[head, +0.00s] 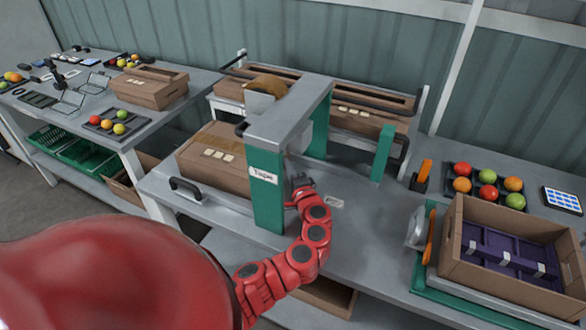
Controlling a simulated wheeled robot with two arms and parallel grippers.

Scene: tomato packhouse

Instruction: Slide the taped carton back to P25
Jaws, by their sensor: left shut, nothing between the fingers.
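The taped carton (203,165) is a closed brown box with a tape strip along its top and small pale labels on its near side. It lies on the grey bench left of the taper's front green post, which hides its right end. The taper (266,190) is a grey arch on green posts. My left gripper (298,182) is just right of the front post, under the arch, its fingers shut and empty. I cannot tell whether it touches the carton. A small label (334,202) lies on the bench to its right, too small to read as P25. My right gripper is out of view.
A black handle (186,187) stands at the bench's left end. Other cartons (365,122) stand behind the arch. At right are an open carton (480,277) with purple inserts, an orange-handled tool (421,175) and a tomato tray (486,187). The bench right of the arch is mostly clear.

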